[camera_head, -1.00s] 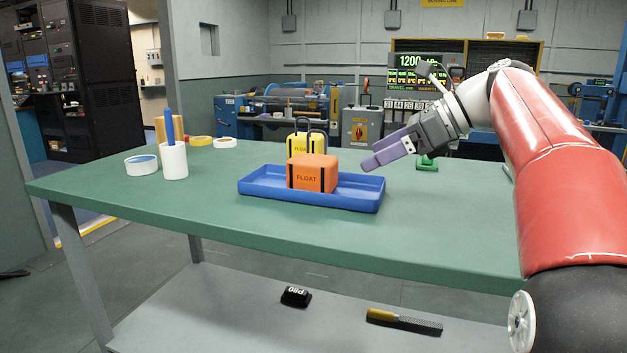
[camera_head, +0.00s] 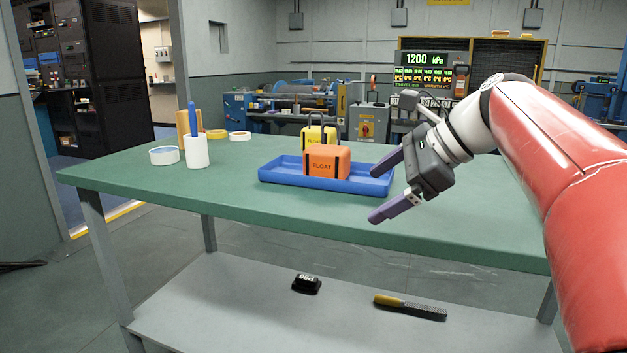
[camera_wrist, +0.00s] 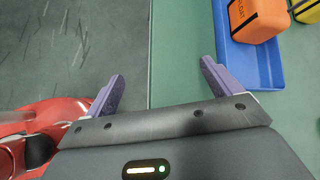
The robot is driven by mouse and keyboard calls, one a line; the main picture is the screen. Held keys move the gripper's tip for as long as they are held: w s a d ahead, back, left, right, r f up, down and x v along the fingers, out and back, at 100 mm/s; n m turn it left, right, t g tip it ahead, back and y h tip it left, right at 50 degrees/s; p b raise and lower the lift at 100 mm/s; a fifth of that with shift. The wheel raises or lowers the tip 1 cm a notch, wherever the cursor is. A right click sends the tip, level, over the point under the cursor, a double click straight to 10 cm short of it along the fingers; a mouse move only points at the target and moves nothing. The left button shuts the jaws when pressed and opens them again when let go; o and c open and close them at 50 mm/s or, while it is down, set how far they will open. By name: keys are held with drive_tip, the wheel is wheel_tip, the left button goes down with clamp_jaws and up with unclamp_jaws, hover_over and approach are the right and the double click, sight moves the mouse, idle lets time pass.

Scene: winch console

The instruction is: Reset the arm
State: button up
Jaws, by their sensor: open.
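My gripper (camera_head: 383,189) is open and empty, with its two purple fingers spread apart. In the head view it is in front of the right end of the blue tray, near the front edge of the green table (camera_head: 225,187). In the wrist view the gripper (camera_wrist: 160,85) straddles the table's edge, one finger over the floor side and one over the tabletop beside the tray. My red arm reaches in from the right.
A white cup (camera_head: 196,152) and tape rolls (camera_head: 164,155) stand at left. A black PBO item (camera_head: 307,284) and a yellow-handled file (camera_head: 410,307) lie on the lower shelf.

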drive_tip(key=s+d+f+n+h, duration=0.2)
drive_tip(key=s+f+n+h, duration=0.2)
drive_tip(key=s+f+n, duration=0.5)
drive_tip(key=s+d+f+n+t+h, duration=0.1)
drive_tip(key=s+f+n+h, duration=0.3)
drive_tip(key=s+f+n, duration=0.5)
wheel_tip(320, 180, down, 6)
drive_tip(key=shift+s+d, duration=0.6)
drive_tip(key=shift+s, duration=0.65)
